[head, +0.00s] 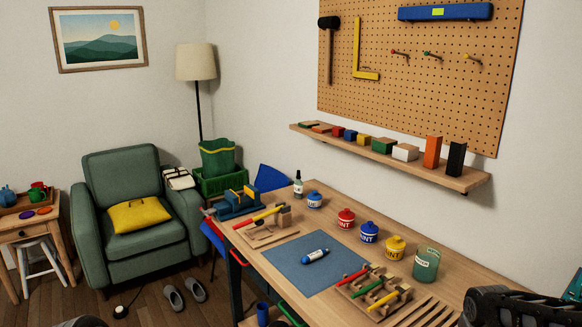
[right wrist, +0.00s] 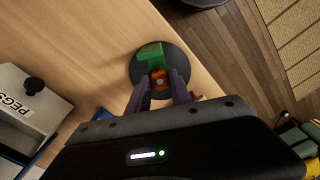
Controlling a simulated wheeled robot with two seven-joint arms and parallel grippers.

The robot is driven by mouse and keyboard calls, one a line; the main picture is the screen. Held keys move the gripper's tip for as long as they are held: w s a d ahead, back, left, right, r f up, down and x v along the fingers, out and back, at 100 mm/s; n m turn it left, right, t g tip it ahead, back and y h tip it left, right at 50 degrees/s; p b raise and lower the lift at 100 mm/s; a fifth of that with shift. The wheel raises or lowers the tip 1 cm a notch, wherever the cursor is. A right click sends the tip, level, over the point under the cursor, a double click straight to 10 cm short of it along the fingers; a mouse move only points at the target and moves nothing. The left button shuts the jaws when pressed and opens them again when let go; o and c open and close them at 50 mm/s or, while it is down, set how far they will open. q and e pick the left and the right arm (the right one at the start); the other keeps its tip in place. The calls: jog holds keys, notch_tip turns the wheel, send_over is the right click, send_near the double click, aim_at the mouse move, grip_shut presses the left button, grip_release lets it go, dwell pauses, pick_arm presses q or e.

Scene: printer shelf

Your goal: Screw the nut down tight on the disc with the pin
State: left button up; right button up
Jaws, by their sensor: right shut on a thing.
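The dark round disc (right wrist: 178,58) lies on the wooden bench top in the right wrist view. The orange nut (right wrist: 160,77) sits over the disc, with a lighter spot at its middle that may be the pin's end. My right gripper (right wrist: 162,84) is shut on the nut, with a dark finger at each side of it. The rest of the pin is hidden, and I cannot tell how far down the nut sits. The disc and nut do not show in the head view, and my left gripper is not in view.
A green block (right wrist: 150,52) stands on the disc, close beside the nut. A box marked PEGS (right wrist: 30,100) is at the left. The bench edge is near the disc's right. In the head view, a blue mat (head: 290,262) and paint pots lie along the bench.

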jog(key=m, duration=0.3)
jog(key=shift+m, duration=0.4)
jog(key=m+b, duration=0.1)
jog(key=m, duration=0.7)
jog(key=shift+m, duration=0.3)
jog(key=m, duration=0.4)
jog(key=shift+m, duration=0.3)
jog(key=o, duration=0.8)
jog(key=shift+c, duration=0.2)
